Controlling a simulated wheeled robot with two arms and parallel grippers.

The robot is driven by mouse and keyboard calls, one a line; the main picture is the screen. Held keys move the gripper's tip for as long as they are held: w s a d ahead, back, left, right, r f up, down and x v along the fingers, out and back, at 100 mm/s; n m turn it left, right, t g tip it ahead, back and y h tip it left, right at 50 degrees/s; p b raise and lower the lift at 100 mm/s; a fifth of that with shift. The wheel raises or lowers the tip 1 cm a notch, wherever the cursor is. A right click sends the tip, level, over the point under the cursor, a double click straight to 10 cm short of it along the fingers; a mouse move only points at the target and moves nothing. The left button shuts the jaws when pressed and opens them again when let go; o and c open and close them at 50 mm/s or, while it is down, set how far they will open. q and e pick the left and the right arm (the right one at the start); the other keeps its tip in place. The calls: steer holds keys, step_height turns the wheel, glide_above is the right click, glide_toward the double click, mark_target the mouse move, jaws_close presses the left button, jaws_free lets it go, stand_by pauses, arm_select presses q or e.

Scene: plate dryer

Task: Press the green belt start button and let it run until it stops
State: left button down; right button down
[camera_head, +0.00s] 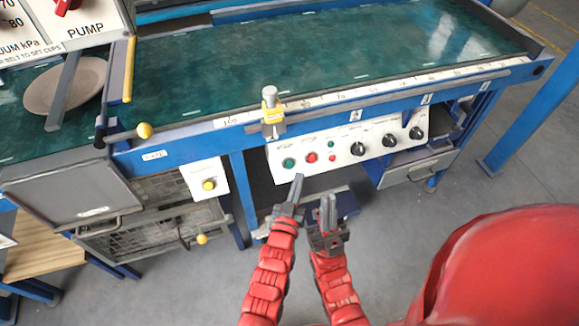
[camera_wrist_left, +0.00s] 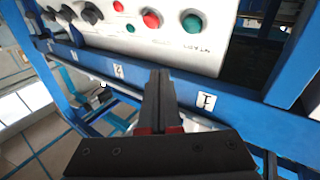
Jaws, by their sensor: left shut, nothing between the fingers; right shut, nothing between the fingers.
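The white control panel (camera_head: 340,150) is on the front of the blue conveyor frame. Its large green button (camera_head: 289,162) is at the panel's left end. In the left wrist view, which looks upside down, the green button (camera_wrist_left: 193,23) is at the upper right. My left gripper (camera_head: 299,178) is shut and empty, its tips just below and slightly right of the green button and apart from it. Its shut fingers (camera_wrist_left: 160,76) point up toward the panel in the wrist view. My right gripper (camera_head: 328,200) is shut and empty, lower and to the right.
A red button (camera_head: 311,157) sits right beside the green one, with small lamps and several black knobs (camera_head: 358,149) further right. A yellow-topped clamp (camera_head: 271,112) stands above the panel. The green belt (camera_head: 300,50) lies behind; a plate (camera_head: 66,87) is at its left.

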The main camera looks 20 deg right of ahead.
mark_target(289, 164)
arm_select(q)
steer(key=shift+w+a+f+b, duration=0.1)
steer(key=shift+w+f+b, duration=0.4)
steer(key=shift+w, duration=0.4)
steer(key=shift+w+d+f+b, duration=0.1)
steer(key=shift+w+f+b, duration=0.2)
steer(key=shift+w+f, duration=0.45)
steer(key=shift+w+a+f+b, duration=0.1)
steer(key=shift+w+f+b, duration=0.3)
steer(key=shift+w, duration=0.65)
steer(key=shift+w, duration=0.1)
steer(key=shift+w+f, duration=0.15)
steer(key=shift+w, duration=0.1)
